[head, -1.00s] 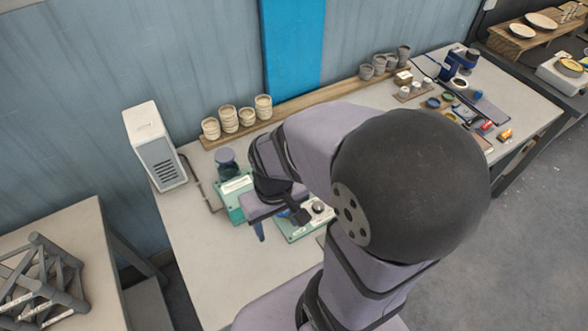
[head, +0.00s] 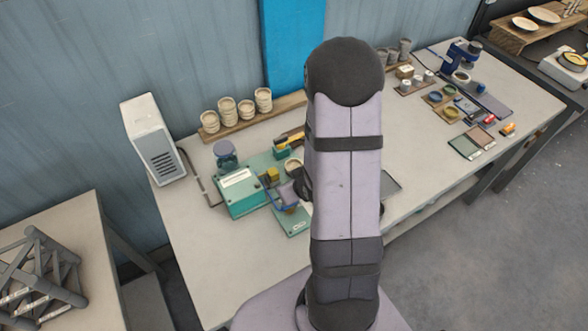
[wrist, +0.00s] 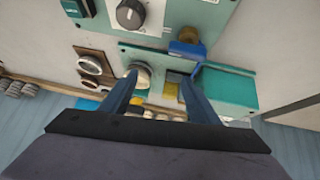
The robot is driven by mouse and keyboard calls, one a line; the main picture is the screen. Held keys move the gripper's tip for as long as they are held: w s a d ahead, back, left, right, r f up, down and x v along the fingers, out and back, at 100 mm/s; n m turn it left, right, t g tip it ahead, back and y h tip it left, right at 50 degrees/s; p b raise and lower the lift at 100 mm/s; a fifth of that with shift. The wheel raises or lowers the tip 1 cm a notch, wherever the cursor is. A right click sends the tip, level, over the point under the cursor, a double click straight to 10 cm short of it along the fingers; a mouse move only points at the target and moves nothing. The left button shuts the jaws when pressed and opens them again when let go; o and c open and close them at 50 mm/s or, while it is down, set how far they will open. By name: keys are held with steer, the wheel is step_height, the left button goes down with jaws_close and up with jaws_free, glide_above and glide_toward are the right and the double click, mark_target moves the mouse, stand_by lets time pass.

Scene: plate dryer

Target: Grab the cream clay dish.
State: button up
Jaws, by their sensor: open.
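A small round cream dish (head: 293,166) lies at the far side of the green equipment in the head view, just left of my arm. What looks like the same cream dish (wrist: 143,70) shows in the wrist view, beyond the tip of the left finger and partly covered by it. My gripper (wrist: 160,80) is open, its two blue fingers apart with nothing held between them. Whether a finger touches the dish I cannot tell. In the head view my arm hides much of the gripper area.
A green box (head: 243,195) and a panel (head: 293,223) stand close around the gripper. Stacked cream cups (head: 228,110) line the back shelf. A white vented unit (head: 153,140) stands at the left. Pots and tools crowd the right; the front left tabletop is clear.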

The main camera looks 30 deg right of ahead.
mark_target(294, 167)
steer(key=shift+w+d+f+m+t, duration=0.25)
steer(key=shift+d+f+m+t, duration=0.05)
steer(key=shift+d+f+t, duration=0.65)
steer(key=shift+d+f+t+b, duration=0.1)
steer(key=shift+d+t+b, duration=0.15)
steer(key=shift+t+b, duration=0.25)
steer(key=shift+s+d+r+m+t, duration=0.1)
steer(key=shift+d+r+m+t, duration=0.15)
steer(key=shift+d+m+t, duration=0.4)
steer(key=shift+s+d+r+t+h, duration=0.2)
steer(key=shift+r+t+h, duration=0.35)
steer(key=shift+t, duration=0.25)
steer(key=shift+w+f+b, duration=0.45)
steer(key=shift+b, duration=0.45)
steer(key=shift+w+d+f+b, duration=0.1)
steer(key=shift+w+f+b, duration=0.05)
steer(key=shift+w+b, duration=0.45)
steer(key=shift+s, duration=0.1)
